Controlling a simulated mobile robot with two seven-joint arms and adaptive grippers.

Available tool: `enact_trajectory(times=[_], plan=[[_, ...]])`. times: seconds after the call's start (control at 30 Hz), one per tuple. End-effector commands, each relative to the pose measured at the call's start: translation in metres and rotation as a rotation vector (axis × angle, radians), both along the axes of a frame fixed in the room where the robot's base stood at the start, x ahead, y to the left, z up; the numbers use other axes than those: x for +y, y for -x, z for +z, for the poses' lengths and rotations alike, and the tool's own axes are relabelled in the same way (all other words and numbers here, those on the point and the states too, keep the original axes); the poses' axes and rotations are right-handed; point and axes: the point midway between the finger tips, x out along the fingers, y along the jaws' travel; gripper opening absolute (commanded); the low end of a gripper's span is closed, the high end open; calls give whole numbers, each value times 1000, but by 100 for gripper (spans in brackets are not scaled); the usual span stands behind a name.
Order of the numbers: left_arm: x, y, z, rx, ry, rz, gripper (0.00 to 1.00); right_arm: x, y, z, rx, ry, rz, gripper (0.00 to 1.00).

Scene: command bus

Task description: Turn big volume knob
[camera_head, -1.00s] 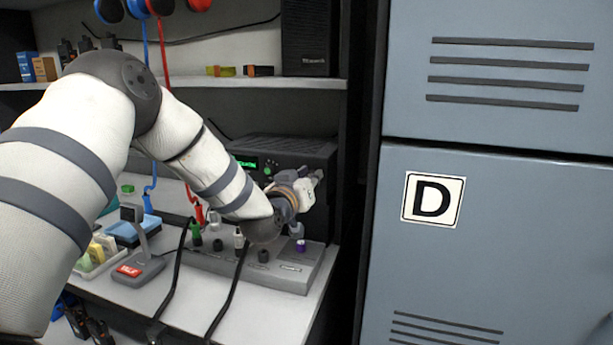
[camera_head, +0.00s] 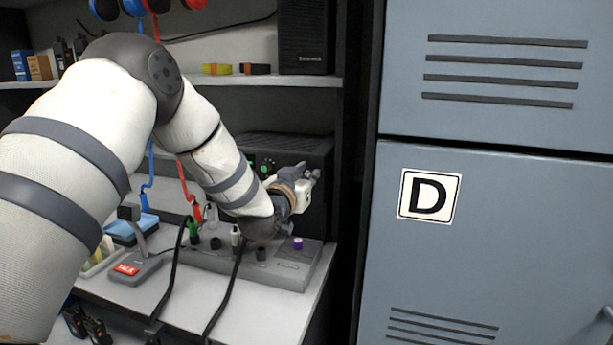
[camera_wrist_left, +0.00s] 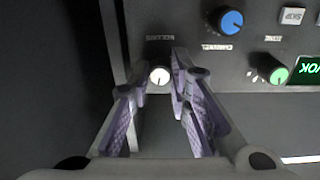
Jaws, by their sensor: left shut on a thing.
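The dark radio unit (camera_head: 288,147) stands on the desk under the shelf at the back. Its front panel also shows upside down in the left wrist view (camera_wrist_left: 190,20). A white knob with a dark pointer mark (camera_wrist_left: 160,76) sits on that panel by a label that seems to read volume. My left gripper (camera_head: 308,180) is at the right part of the radio's front. In the left wrist view its purple-padded fingers (camera_wrist_left: 159,72) stand on either side of the white knob and are shut on it. The knob is hidden in the head view. My right gripper is not in view.
A blue knob (camera_wrist_left: 231,22) and a green knob (camera_wrist_left: 279,75) are beside the white one on the panel. A grey console with small knobs (camera_head: 290,270) lies below my forearm, with cables and a microphone (camera_head: 135,266) to its left. A blue-grey locker (camera_head: 480,250) stands right.

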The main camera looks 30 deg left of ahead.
Motion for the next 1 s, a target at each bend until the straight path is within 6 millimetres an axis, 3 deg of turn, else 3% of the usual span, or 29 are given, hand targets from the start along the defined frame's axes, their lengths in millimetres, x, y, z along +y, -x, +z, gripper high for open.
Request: enact_trajectory(times=[0.03, 0.07, 0.13, 0.17, 0.43, 0.53, 0.8, 1.0], plan=[[1, 0, -1, 3, 1, 1, 0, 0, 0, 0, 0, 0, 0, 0], [1, 0, -1, 3, 2, 1, 20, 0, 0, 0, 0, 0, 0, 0], [1, 0, -1, 3, 2, 1, 36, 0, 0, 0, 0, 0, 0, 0], [0, 0, -1, 2, 1, 1, 39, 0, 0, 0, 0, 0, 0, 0], [0, 1, -1, 2, 1, 1, 39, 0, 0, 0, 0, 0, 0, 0], [-2, 11, 0, 3, 3, 0, 39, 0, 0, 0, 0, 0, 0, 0], [-17, 81, 2, 4, 3, 0, 39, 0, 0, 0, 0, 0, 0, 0], [-23, 113, 3, 3, 3, 1, 39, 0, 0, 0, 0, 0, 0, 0]])
